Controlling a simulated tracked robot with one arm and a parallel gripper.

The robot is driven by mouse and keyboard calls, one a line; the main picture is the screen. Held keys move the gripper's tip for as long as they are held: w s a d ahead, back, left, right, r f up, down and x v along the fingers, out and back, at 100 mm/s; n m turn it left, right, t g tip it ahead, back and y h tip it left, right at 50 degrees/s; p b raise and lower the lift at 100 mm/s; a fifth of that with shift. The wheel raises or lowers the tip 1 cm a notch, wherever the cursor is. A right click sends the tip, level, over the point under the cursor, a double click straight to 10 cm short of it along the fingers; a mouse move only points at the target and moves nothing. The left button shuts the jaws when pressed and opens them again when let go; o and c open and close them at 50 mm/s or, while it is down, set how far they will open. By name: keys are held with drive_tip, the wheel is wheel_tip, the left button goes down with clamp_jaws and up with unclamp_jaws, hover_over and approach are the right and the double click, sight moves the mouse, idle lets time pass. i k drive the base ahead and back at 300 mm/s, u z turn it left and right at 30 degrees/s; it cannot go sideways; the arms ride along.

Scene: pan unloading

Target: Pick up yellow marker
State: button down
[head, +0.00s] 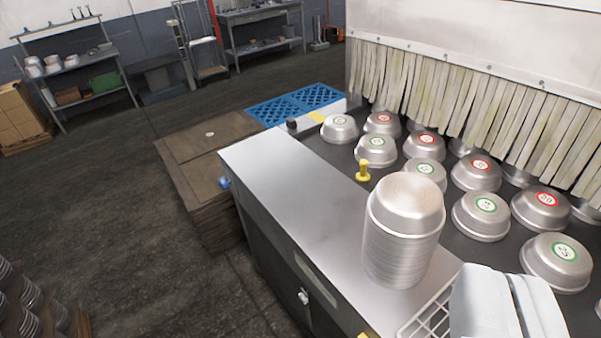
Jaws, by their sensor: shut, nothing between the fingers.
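The yellow marker (363,172) looks like a small upright peg with a rounded top and a wider base. I cannot make out my gripper in this view.
Rows of upturned metal pans with red or green number labels (486,204) sit on the conveyor before a strip curtain (440,95). A wire rack (428,312) and white, cloth-like bundles (505,305) are at the lower right. The counter left of the stack is clear.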

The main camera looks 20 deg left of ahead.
sight(362, 177)
drive_tip(key=u, duration=0.2)
drive_tip(key=k, duration=0.3)
drive_tip(key=u, duration=1)
drive_tip(key=i, duration=2.7)
drive_tip(key=z, duration=0.6)
